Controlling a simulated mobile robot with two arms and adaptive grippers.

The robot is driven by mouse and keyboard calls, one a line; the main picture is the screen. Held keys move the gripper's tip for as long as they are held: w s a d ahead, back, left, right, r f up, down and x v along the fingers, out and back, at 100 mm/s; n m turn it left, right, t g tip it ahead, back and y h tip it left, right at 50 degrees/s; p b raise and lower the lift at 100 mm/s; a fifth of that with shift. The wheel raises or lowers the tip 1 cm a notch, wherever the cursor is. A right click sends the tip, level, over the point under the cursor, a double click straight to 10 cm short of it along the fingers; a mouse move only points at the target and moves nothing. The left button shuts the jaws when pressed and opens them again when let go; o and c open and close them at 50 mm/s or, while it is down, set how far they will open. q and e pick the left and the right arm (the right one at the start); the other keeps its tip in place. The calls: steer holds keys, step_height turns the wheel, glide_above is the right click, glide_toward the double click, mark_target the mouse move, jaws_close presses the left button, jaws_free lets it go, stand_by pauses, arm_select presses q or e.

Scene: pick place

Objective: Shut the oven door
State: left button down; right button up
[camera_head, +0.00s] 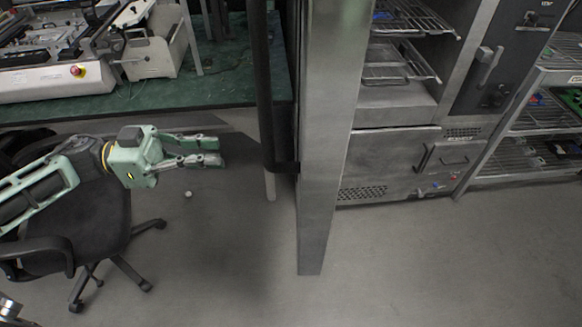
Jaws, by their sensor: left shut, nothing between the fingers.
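The oven door (333,120) stands open in the middle of the view, seen nearly edge-on as a tall grey metal slab. A long dark handle bar (262,80) runs down its left face. The oven (395,112) is behind and to the right, its chamber exposed with wire racks (395,60) inside. My left gripper (216,151) is green and grey, to the left of the door. It points right toward the handle, shut and empty, with a gap between its tips and the bar. My right gripper is not in view.
A black office chair (85,215) stands beneath my left arm. A white machine (60,80) is at the back left on a green surface (215,85). A metal rack (530,125) with trays stands at the far right. The floor (430,260) in front of the oven is clear.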

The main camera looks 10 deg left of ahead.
arm_select(q)
steer(key=w+d+p, duration=0.3)
steer(key=d+p, duration=0.2)
steer(key=d, duration=0.8)
steer(key=shift+d, duration=0.2)
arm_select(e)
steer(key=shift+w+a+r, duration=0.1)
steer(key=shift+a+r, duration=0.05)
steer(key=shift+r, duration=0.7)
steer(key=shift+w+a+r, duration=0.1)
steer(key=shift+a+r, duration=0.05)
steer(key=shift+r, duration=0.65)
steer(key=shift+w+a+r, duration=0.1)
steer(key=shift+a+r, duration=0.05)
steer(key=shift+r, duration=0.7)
arm_select(q)
steer(key=shift+w, duration=0.1)
